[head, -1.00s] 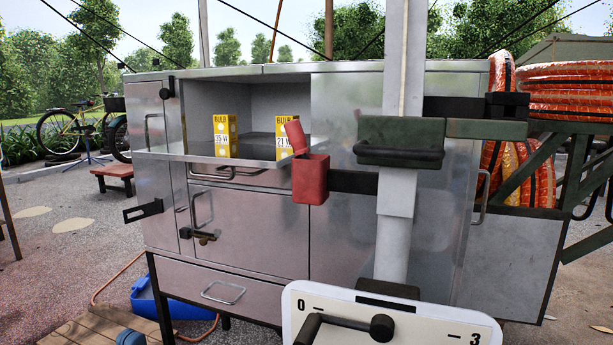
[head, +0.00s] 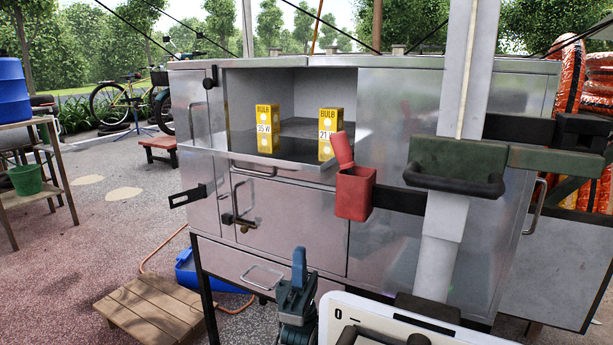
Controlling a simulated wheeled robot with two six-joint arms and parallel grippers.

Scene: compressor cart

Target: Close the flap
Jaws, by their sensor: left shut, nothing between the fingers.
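The flap (head: 215,142) lies folded down and level at the front of the open upper compartment of the metal cart. Its bar handle (head: 254,171) hangs at its underside. A yellow bulb box marked 35 W (head: 267,128) and another marked 21 W (head: 329,133) stand upright at the compartment's opening; I cannot tell whether they rest on the flap or behind its hinge. My left gripper (head: 299,262) is shut and empty, pointing up, in front of the lower drawer and below the flap, apart from it. My right gripper is out of view.
A grey post with a green bracket (head: 458,160) and a white dial panel (head: 385,325) stand at the right. A wooden platform (head: 155,308) lies at lower left.

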